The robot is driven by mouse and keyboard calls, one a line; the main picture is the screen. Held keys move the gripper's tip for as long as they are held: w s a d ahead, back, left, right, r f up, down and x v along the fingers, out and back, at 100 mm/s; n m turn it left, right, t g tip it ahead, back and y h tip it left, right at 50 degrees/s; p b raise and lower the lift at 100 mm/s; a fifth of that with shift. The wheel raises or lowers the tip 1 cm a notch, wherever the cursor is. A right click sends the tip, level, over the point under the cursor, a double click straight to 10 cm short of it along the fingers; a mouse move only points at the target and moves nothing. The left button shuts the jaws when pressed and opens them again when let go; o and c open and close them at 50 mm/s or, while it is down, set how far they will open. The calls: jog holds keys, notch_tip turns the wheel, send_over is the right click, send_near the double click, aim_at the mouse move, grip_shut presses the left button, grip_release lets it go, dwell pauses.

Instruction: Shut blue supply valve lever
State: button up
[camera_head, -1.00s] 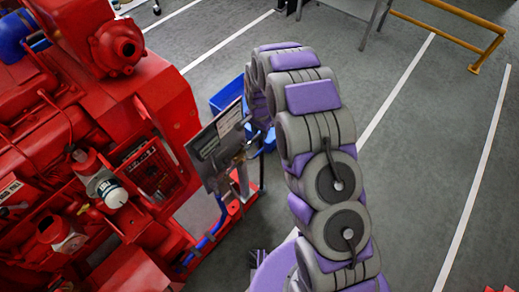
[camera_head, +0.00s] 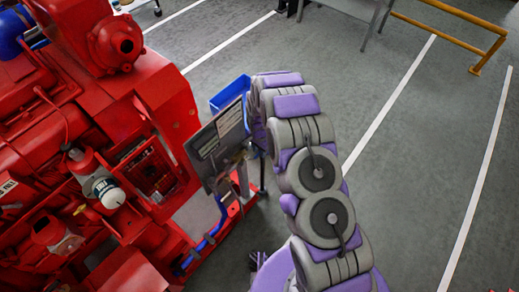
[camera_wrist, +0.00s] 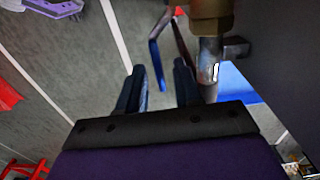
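The blue lever (camera_wrist: 154,55) is a bent bar hanging in the wrist view, with its lower end between my fingers in the picture. I cannot tell whether either finger touches it. It is beside a brass valve body (camera_wrist: 211,22) on a steel pipe (camera_wrist: 208,66). My gripper (camera_wrist: 160,72) is open, with one dark finger on each side of the lever's end. In the head view my gripper and the lever are hidden or too small to make out, around the grey panel and my arm.
The grey panel (camera_head: 217,143) stands beside the red pumpset (camera_head: 150,120). A blue bin (camera_head: 231,93) is on the floor behind it. A yellow rail (camera_head: 450,18) is at the upper right. The grey floor right of my arm is clear.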

grip_shut()
dwell(1.4)
